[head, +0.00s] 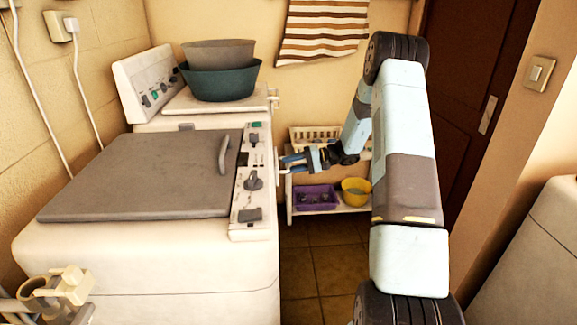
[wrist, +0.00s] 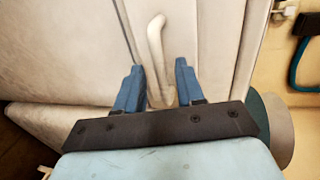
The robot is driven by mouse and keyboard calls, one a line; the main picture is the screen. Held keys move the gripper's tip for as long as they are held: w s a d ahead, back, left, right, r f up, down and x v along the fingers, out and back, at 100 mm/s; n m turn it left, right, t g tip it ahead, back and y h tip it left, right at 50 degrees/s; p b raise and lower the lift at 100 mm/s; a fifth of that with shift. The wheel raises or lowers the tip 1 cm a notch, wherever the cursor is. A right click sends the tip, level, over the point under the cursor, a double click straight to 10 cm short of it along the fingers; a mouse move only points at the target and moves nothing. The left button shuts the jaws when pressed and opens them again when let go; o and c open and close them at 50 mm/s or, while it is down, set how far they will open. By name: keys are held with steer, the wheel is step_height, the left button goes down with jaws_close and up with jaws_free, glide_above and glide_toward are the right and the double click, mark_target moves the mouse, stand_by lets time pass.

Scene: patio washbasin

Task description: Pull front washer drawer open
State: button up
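The front washer (head: 150,250) is a white machine with a grey lid and a control panel on its right edge. In the wrist view a pale bar handle (wrist: 156,42) stands out from a white panel (wrist: 205,35) with seams on both sides, which looks like the drawer front. My gripper (wrist: 158,70) is open, with one blue finger on each side of the handle's lower part. I cannot tell whether either finger touches it. In the head view my gripper (head: 288,163) is at the washer's right side, and the handle is mostly hidden there.
A second washer (head: 150,85) behind holds stacked basins (head: 222,80). A low shelf (head: 300,209) at the back carries a purple basket (head: 316,198) and a yellow bowl (head: 356,190). Tiled floor (head: 325,265) is clear between the front washer and my arm. A white unit (head: 530,260) stands at right.

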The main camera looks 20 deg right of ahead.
steer(key=shift+c, duration=0.5)
jaws_close()
